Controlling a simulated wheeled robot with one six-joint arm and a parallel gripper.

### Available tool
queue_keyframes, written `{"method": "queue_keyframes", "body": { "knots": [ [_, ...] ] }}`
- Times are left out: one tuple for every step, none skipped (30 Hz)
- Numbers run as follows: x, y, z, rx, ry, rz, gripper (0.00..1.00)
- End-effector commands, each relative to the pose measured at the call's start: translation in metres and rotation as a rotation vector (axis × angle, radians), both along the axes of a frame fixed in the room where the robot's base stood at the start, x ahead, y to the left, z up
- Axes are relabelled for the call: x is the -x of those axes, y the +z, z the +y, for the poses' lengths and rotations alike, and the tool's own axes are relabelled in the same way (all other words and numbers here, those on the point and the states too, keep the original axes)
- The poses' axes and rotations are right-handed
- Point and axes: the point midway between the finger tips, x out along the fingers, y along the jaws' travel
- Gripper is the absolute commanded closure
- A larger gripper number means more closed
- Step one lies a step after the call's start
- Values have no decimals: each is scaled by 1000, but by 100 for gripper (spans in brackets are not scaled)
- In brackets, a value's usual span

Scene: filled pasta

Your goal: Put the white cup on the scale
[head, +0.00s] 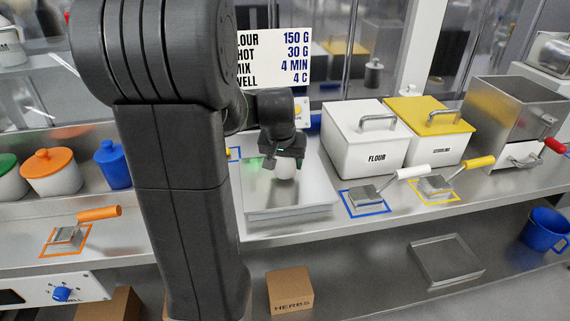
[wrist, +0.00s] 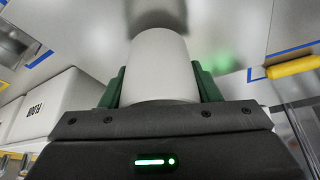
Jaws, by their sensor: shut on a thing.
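My gripper (head: 283,163) is shut on the white cup (head: 286,173), with a green-tinted finger on either side of it. In the wrist view the white cup (wrist: 160,62) fills the space between the fingers, and its far end faces a pale grey surface with a dark shadow on it. In the head view the cup is over a flat steel platform (head: 292,213), which looks like the scale. I cannot tell whether the cup touches it.
A white FLOUR bin (head: 365,150) and a yellow-lidded bin (head: 428,125) stand right of the platform. A scoop with a white handle (head: 412,172) and one with a yellow handle (head: 480,162) lie before them. A HERBS box (head: 290,292) is below the counter edge.

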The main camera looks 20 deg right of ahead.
Motion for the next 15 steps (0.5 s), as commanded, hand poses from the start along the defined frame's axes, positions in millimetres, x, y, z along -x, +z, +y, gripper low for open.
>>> {"method": "queue_keyframes", "body": {
  "knots": [
    [1, -7, 0, -2, 0, 4, 66],
    [0, -10, 0, -2, 0, 2, 66],
    [0, -11, 0, -1, 0, 2, 66],
    [0, -12, 0, -1, 0, 1, 66],
    [0, -12, 0, -1, 0, 1, 66],
    [0, -12, 0, 0, 0, 0, 66],
    [0, -12, 0, 0, 0, 0, 66],
    [0, -12, 0, 0, 0, 0, 66],
    [0, -12, 0, 0, 0, 0, 66],
    [0, -12, 0, 0, 0, 0, 66],
    [0, -12, 0, 0, 0, 0, 66],
    [0, -14, 0, 0, 0, 0, 66],
    [0, -15, 0, 0, 0, 0, 66],
    [0, -16, 0, 0, 0, 0, 66],
    [0, -16, 0, 0, 0, 0, 42]
  ]
}}
